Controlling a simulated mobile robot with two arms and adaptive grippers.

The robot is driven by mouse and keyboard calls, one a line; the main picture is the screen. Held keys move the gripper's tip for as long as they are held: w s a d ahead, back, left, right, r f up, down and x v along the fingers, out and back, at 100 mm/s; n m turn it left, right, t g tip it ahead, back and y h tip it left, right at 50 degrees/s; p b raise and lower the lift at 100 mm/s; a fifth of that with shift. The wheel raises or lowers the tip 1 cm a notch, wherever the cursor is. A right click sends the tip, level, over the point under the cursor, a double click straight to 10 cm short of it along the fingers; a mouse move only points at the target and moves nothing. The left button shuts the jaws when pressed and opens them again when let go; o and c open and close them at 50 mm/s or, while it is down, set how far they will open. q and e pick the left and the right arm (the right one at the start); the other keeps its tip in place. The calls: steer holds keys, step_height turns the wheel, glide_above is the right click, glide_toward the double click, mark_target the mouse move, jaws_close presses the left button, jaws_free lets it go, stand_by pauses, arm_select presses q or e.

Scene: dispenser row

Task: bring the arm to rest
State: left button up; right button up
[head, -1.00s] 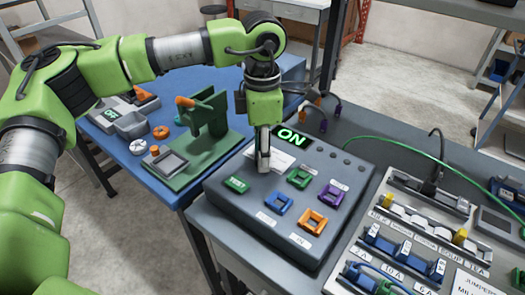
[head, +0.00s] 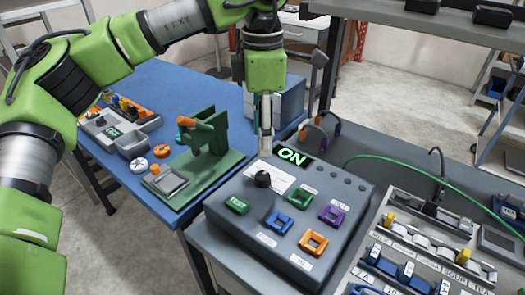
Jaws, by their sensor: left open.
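My left gripper (head: 265,130) points down above the grey control box (head: 262,225), over its back left part. Its fingers hold nothing that I can see. Just below the fingertips is a black knob (head: 263,180) beside a white label; the gripper looks clear of it. The box's display (head: 293,156) glows green with "ON". The box also bears a green TEST button (head: 237,205) and blue, orange, purple and green square frames. My right gripper is not in view.
A blue table (head: 160,84) at the left holds a green press (head: 205,140), a grey tray and small parts. At the right is a rack of switches (head: 425,232), with a green cable (head: 400,165) behind it. A grey shelf (head: 420,22) stands at the back right.

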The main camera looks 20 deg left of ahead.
arm_select(q)
steer(key=shift+r, duration=0.75)
